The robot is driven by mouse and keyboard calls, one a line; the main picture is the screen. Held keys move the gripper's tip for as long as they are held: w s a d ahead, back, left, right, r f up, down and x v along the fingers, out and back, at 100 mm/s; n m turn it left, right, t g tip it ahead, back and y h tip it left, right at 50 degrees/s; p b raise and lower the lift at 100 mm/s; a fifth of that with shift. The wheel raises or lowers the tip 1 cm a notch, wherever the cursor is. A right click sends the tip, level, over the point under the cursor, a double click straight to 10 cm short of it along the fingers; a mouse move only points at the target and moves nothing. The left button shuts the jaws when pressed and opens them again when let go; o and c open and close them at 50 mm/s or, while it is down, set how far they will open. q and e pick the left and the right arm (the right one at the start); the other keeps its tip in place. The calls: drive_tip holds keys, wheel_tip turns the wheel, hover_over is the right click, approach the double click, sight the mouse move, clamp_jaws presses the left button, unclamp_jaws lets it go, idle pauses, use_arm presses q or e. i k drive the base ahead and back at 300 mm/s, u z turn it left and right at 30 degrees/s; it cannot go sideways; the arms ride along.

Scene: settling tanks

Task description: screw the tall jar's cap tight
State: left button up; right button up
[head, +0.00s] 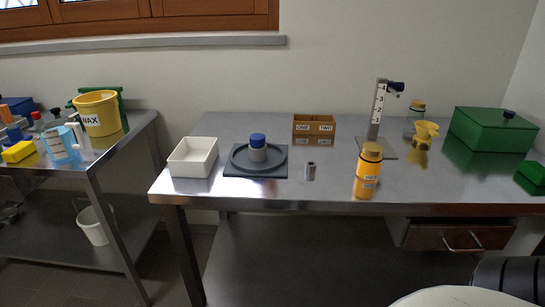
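A tall orange jar (367,173) with a label stands upright near the front edge of the steel table, right of the middle. Its brownish-yellow cap (372,150) sits on top; I cannot tell how tightly it is on. Neither of my grippers is in view.
Clear steel lies left of the orange jar.

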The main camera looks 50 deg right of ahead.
sight(369, 168)
drive_tip(key=u, duration=1.3)
drive_tip(key=k, duration=1.55)
drive_tip(key=z, duration=1.9)
